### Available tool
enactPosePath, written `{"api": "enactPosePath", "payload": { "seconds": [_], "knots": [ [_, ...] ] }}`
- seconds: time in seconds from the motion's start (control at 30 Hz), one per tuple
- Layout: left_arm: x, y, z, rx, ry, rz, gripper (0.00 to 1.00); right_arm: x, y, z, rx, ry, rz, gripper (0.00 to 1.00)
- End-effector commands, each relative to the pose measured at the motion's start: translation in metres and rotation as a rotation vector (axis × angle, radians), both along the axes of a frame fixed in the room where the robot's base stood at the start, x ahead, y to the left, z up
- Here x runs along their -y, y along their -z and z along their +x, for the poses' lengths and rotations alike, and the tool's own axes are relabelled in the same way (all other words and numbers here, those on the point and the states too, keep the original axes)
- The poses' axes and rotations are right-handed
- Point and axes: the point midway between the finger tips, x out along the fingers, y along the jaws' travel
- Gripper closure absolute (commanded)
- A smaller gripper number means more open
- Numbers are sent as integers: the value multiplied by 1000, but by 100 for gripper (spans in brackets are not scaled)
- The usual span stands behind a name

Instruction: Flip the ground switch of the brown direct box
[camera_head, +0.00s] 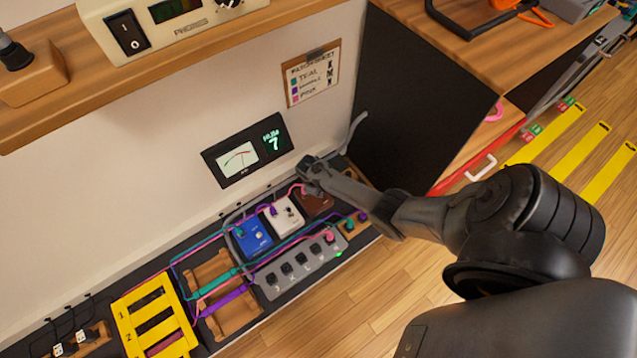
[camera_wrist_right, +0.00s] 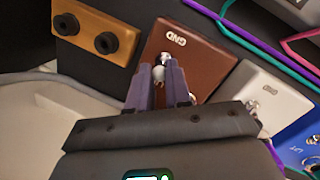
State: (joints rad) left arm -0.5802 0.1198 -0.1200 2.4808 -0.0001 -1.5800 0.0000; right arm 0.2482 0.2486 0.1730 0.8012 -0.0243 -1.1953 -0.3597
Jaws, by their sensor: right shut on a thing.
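The brown direct box (camera_head: 318,204) sits at the right end of the row of boxes on the dark board, partly covered by my right arm. In the right wrist view the brown box (camera_wrist_right: 205,62) shows a white "GND" label and a small silver ground switch (camera_wrist_right: 159,73) below it. My right gripper (camera_head: 312,183) is over this box. In the wrist view its two purple-grey fingers (camera_wrist_right: 160,82) stand on either side of the switch and are shut on it. Which way the switch is tilted I cannot tell. My left gripper is not in view.
A white box (camera_head: 283,215) and a blue box (camera_head: 253,235) stand left of the brown one, with pink, teal and purple cables around them. A grey switch strip (camera_head: 300,264) lies in front. A wall meter (camera_head: 247,150) reads 7. A wooden shelf (camera_head: 60,105) overhangs at upper left.

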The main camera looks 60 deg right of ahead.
Motion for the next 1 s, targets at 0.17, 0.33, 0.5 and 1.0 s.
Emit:
{"api": "enactPosePath", "payload": {
  "seconds": [0.17,0.33,0.5,1.0],
  "knots": [
    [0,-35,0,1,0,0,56,-4,-6,-9,131,-2,-66,100],
    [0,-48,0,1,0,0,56,-7,-2,-13,252,-2,-123,100],
    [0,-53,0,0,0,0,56,-8,1,-17,347,-2,-171,100],
    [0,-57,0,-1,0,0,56,-10,4,-20,452,1,-221,100]
  ]
}}
